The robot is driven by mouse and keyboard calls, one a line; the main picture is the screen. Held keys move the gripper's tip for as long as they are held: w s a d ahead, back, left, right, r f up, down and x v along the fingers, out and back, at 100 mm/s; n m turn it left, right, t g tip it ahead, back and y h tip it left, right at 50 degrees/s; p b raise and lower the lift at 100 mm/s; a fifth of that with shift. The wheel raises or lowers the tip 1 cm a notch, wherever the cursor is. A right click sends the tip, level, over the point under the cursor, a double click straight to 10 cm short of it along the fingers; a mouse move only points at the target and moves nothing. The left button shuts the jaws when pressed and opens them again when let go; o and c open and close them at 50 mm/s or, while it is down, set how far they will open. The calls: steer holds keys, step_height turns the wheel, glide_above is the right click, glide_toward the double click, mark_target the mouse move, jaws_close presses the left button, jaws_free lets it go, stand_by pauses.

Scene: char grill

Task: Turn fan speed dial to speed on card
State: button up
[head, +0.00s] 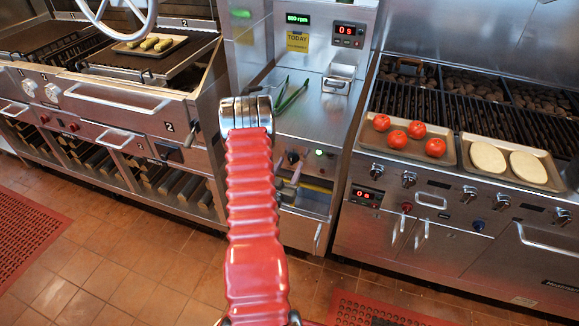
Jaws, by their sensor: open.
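A yellow card (297,42) headed "TODAY" is on the steel back panel of the middle station; its smaller lines are too small to read. Above it a green display (298,19) appears to read 800 rpm. A dark dial (292,157), likely the fan speed dial, is on the front of this station, left of a green light (319,153). My gripper (288,180) shows only in part, just below the dial and right of my red arm. It is open and looks empty. I cannot tell whether it touches the dial, and its pointer is too small to read.
Green-handled tongs (293,95) and a small steel container (338,78) are on the middle station. At right, a grill has trays of tomatoes (397,139) and pale rounds (488,157). At left, another grill (145,62) has a tray. Tiled floor (130,275) is open in front.

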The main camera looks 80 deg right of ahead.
steer(key=shift+d, duration=0.45)
steer(key=c, duration=0.9)
steer(key=shift+a, duration=0.2)
steer(key=shift+c, duration=0.7)
steer(key=shift+d, duration=0.15)
steer(key=shift+m, duration=0.4)
steer(key=m, duration=0.4)
steer(key=shift+d+r, duration=0.1)
steer(key=m, duration=0.5)
